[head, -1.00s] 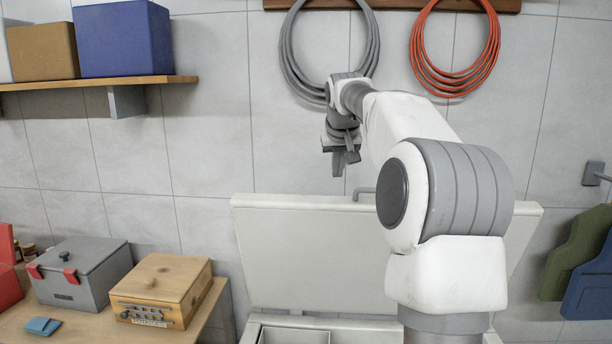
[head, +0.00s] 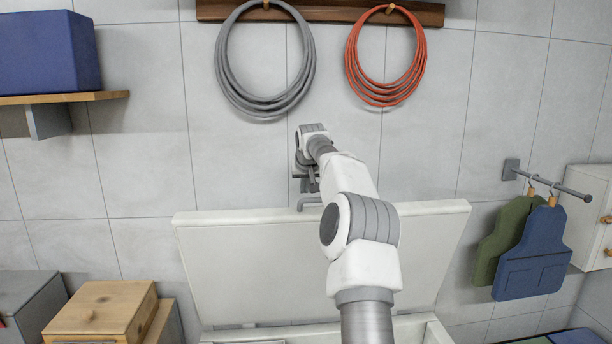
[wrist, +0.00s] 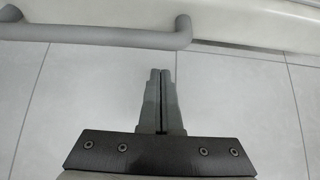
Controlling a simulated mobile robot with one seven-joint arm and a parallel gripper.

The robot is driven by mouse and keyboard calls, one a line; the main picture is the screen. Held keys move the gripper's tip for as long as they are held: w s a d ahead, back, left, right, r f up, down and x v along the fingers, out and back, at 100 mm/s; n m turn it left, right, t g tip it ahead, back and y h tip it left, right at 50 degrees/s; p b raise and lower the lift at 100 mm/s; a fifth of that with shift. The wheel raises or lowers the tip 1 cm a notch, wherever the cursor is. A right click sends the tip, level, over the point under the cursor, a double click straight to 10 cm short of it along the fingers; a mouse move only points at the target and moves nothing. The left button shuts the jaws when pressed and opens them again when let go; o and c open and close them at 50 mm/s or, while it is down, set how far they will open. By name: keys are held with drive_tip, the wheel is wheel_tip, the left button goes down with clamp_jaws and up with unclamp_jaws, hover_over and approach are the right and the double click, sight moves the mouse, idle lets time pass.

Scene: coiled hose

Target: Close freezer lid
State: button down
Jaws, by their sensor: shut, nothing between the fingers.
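The white freezer lid (head: 250,265) stands raised and leans back toward the tiled wall in the head view. Its grey handle (head: 308,202) is at the lid's top edge. The handle also shows in the wrist view (wrist: 110,38), ahead of my fingertips, with the lid's edge (wrist: 250,22) beside it. The freezer body (head: 410,330) shows only in part at the bottom, behind my arm. My gripper (head: 309,188) is just above the lid's top edge near the handle. In the wrist view my gripper (wrist: 161,72) is shut and empty, apart from the handle.
A grey hose (head: 235,85) and an orange hose (head: 355,75) hang on a wooden rail above. A wooden box (head: 95,310) sits at lower left. Green and blue aprons (head: 535,255) hang at right. The wall between has free room.

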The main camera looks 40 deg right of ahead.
drive_tip(key=shift+w+f, duration=0.1)
drive_tip(key=shift+f, duration=0.2)
drive_tip(key=shift+s+a+f+b, duration=0.1)
drive_tip(key=shift+s+b, duration=0.2)
drive_tip(key=shift+b, duration=0.1)
drive_tip(key=shift+s+a, duration=0.4)
drive_tip(key=shift+s, duration=0.35)
drive_tip(key=shift+s+a, duration=0.4)
drive_tip(key=shift+s, duration=0.2)
drive_tip(key=shift+b, duration=0.4)
